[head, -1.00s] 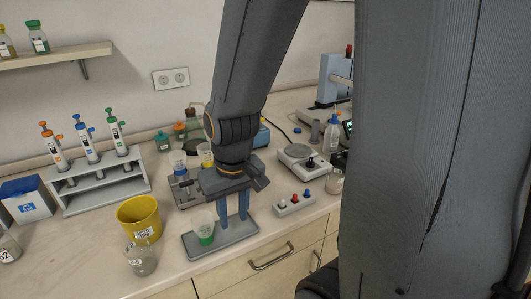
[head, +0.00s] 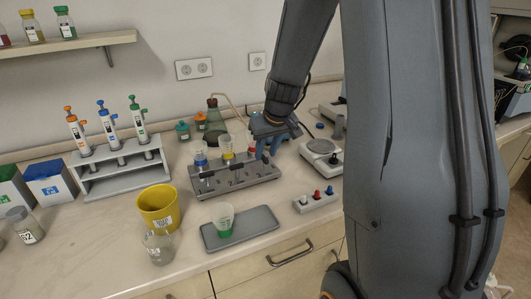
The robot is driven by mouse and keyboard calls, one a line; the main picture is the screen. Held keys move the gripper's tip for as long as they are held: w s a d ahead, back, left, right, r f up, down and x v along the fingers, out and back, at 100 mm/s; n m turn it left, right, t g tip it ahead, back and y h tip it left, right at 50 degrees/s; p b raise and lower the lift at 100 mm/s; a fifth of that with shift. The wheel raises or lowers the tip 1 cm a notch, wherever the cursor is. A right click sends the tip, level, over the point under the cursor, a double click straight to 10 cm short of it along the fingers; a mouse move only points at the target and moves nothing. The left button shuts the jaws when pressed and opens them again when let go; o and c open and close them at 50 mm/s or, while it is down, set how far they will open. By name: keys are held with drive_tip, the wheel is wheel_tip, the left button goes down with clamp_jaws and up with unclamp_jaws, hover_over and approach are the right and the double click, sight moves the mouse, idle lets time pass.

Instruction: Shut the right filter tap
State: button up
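The grey filter rack (head: 215,188) stands on the bench and carries filter cups with a blue (head: 200,158) and a yellow (head: 227,157) band. A red-banded cup (head: 252,150) at its right end is partly hidden by my gripper. Dark tap handles show along the rack's front, including the left (head: 206,174) and middle (head: 236,170) ones. The right tap is largely hidden behind my fingers, so its position cannot be told. My gripper (head: 267,155) points down at the rack's right end with its blue fingers a little apart. I cannot tell whether they touch the tap.
A grey tray (head: 262,222) with a green-based cup (head: 223,220) lies in front of the rack. A yellow bin (head: 158,207) and a glass beaker (head: 158,246) stand at left. A switch block (head: 317,202) and a balance (head: 322,153) are at right. A pipette stand (head: 120,170) is behind left.

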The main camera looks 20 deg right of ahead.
drive_tip(key=shift+w+f, duration=0.25)
drive_tip(key=shift+f, duration=0.4)
clamp_jaws()
